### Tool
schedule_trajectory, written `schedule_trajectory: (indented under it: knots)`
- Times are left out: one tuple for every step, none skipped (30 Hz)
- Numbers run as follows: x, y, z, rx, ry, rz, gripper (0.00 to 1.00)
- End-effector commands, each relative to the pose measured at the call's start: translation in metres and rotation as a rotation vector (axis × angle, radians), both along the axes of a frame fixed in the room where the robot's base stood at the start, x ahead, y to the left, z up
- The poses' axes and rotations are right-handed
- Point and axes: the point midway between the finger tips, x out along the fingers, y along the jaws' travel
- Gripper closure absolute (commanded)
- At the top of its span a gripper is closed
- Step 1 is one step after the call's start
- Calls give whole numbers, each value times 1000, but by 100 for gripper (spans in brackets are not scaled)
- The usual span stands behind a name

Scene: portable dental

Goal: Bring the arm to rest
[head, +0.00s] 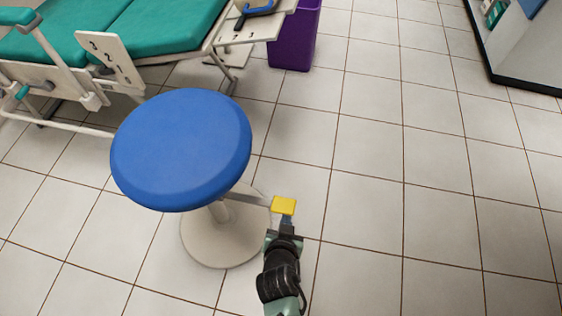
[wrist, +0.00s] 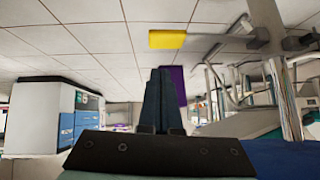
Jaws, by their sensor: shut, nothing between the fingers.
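My gripper (head: 287,221) is in the lower middle of the head view, right of the stool's post. In the wrist view its two dark fingers (wrist: 161,72) lie together, with nothing between them. A yellow tab (head: 284,206) sits at the end of a grey lever on the stool, just beyond the fingertips in the head view. The wrist view shows the yellow tab (wrist: 167,40) apart from the fingers. The stool has a round blue seat (head: 181,150) and a pale round base (head: 212,253).
A green dental chair (head: 165,25) stands at the back left. A purple bin (head: 292,42) is behind the stool. A white cabinet (head: 520,50) is at the top right. Tiled floor (head: 400,200) is clear to the right of my gripper.

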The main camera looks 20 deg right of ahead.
Motion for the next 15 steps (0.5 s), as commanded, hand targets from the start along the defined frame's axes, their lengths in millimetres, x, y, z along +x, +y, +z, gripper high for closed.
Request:
schedule_trajectory:
  knots:
    - [0,0,0,0,0,0,100]
    - [0,0,0,0,0,0,100]
    - [0,0,0,0,0,0,100]
    - [0,0,0,0,0,0,100]
    - [0,0,0,0,0,0,100]
    - [0,0,0,-1,-1,0,100]
    - [0,0,0,-1,-1,0,100]
    - [3,0,3,-2,-6,1,100]
    - [8,0,8,-4,-17,5,100]
    - [13,-1,14,-8,-30,9,100]
    - [20,-1,22,-11,-47,15,100]
    - [32,-1,35,-19,-76,27,100]
    - [43,0,49,-25,-103,36,100]
    - [55,0,64,-33,-133,47,100]
    - [71,1,87,-47,-179,64,100]
